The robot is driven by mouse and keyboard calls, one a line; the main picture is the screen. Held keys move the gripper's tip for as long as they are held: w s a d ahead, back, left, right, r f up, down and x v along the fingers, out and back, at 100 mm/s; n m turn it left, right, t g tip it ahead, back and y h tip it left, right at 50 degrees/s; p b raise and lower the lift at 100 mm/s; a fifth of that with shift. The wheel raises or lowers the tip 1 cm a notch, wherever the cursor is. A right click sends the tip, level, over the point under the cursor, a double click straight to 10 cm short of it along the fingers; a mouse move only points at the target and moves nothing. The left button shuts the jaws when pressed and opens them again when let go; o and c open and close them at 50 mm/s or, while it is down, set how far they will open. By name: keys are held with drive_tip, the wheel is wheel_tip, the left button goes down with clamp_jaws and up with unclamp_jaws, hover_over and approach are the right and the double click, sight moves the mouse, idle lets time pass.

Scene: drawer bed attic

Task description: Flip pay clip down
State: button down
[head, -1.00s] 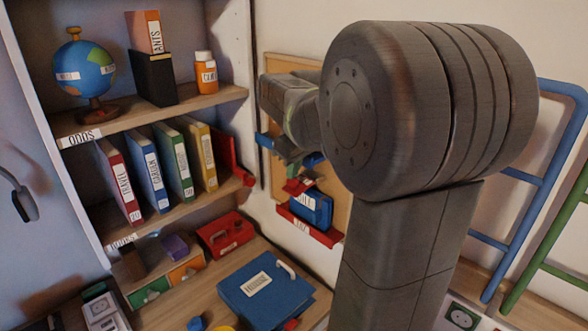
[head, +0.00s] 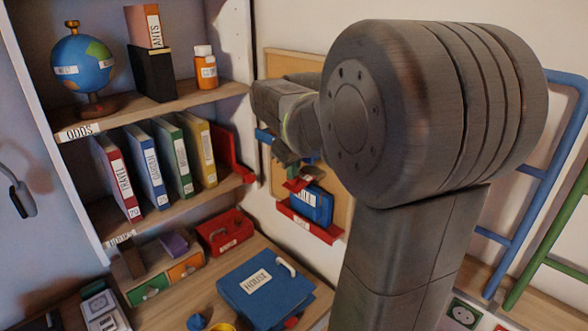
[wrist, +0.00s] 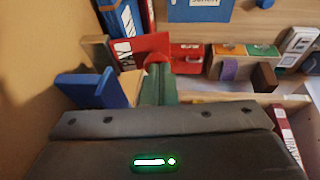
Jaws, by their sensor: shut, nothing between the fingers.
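The pay clip is a red panel lettered PAY (wrist: 127,52) in the wrist view, on the board side just beyond my fingertips. In the head view a small red piece (head: 298,184), likely the clip, shows below my gripper (head: 287,157) at the board (head: 341,200). My gripper, shut and empty, also shows in the wrist view (wrist: 158,88), where the fingers look greenish. A round red part sits at the fingertips; I cannot tell whether they touch it. A blue block (wrist: 92,88) stands to their left. My arm hides much of the board in the head view.
A blue labelled box (head: 316,208) sits on a red ledge (head: 310,229) at the board. The bookshelf (head: 205,98) stands left. A red box (head: 226,232), small drawers and a blue folder (head: 265,292) occupy the desk below. Ladder rails (head: 530,190) stand right.

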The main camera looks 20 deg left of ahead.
wheel_tip(320, 180, down, 8)
drive_tip(key=s+n+t+h+b, duration=0.1)
drive_tip(key=t+b, duration=1)
drive_tip(key=b, duration=1.6)
drive_tip(key=n+h, duration=0.1)
drive_tip(key=h, duration=0.1)
drive_tip(key=shift+a+t+h+b, duration=0.2)
drive_tip(key=shift+t+h+b, duration=0.1)
drive_tip(key=shift+h, duration=0.1)
drive_tip(key=shift+s+f, duration=0.1)
drive_tip(key=shift+s, duration=0.05)
